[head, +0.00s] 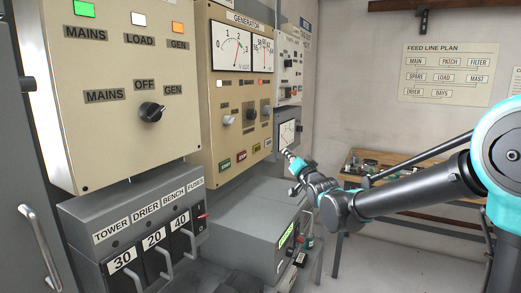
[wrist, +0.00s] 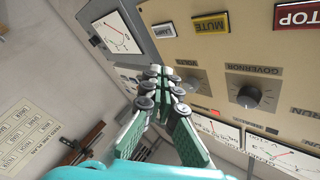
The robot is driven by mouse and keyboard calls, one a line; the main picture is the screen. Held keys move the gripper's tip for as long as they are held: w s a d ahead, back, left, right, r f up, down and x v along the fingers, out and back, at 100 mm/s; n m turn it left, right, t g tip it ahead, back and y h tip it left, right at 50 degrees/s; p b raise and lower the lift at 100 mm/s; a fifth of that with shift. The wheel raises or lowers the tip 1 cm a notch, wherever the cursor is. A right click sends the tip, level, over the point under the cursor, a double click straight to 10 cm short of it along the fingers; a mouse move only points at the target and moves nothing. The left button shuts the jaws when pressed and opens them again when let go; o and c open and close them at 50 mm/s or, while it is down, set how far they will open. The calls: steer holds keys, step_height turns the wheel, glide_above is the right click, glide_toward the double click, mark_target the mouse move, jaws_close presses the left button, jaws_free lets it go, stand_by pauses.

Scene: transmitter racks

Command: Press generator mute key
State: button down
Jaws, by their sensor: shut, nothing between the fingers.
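The generator panel (head: 232,115) is a cream box with meters, knobs and a bottom row of coloured keys. The yellow MUTE key (wrist: 210,24) is near the top of the wrist view, between a white key and the red STOP key. In the head view the small yellow key (head: 256,147) sits low on the panel's right part. My gripper (head: 287,153) is shut and empty, in front of and to the right of the panel's lower right corner. In the wrist view its green fingers (wrist: 164,82) are together, below and left of the MUTE key and apart from it in the picture.
The red STOP key (wrist: 297,16) and white key (wrist: 163,30) flank MUTE. The volts knob (wrist: 192,83) and governor knob (wrist: 249,96) are close by. A grey meter box (head: 287,130) stands beside the panel. A grey cabinet (head: 240,215) lies below. A bench stands behind my arm.

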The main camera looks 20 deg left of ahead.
glide_toward(260, 146)
steer(key=shift+w+d+x, duration=0.15)
steer(key=shift+x, duration=1.1)
steer(key=shift+w+d+x, duration=0.1)
steer(key=shift+d+x, duration=0.1)
steer(key=shift+x, duration=1.1)
steer(key=shift+a, duration=0.15)
steer(key=shift+a, duration=0.25)
steer(key=shift+w+a, duration=0.1)
steer(key=shift+a, duration=0.25)
stand_by(0.6)
steer(key=shift+d, duration=0.8)
steer(key=shift+s+d, duration=0.15)
steer(key=shift+d, duration=1.05)
steer(key=shift+s+d, duration=0.15)
steer(key=shift+d, duration=1.1)
